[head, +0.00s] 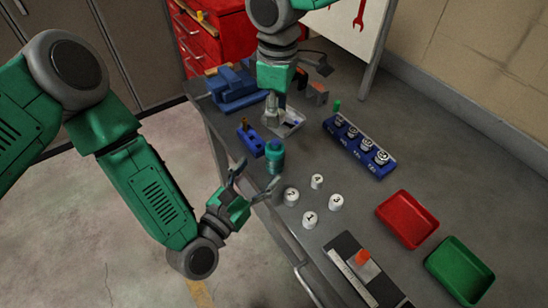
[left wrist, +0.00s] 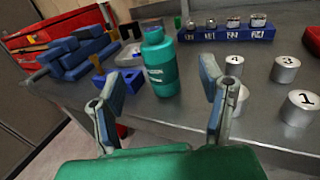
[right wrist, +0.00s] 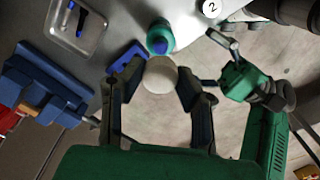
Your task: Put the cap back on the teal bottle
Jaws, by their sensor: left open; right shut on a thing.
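The teal bottle (head: 275,158) stands upright near the table's front edge; it also shows in the left wrist view (left wrist: 161,65). In the right wrist view its top (right wrist: 158,42) shows a dark blue centre. My left gripper (head: 255,177) is open, pointed at the bottle from the front; the bottle appears between its fingers, slightly beyond the tips. My right gripper (head: 271,112) points down above the table, behind the bottle. It is shut on a pale round piece (right wrist: 160,75), apparently the cap, held apart from the bottle. The head view barely shows this piece.
A blue block with a slot (head: 250,140) stands close left of the bottle. Numbered white cylinders (head: 309,219) stand to its right. A blue rack (head: 358,148), a red tray (head: 407,219) and a green tray (head: 459,271) lie further right. A blue vise-like object (head: 235,88) stands behind.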

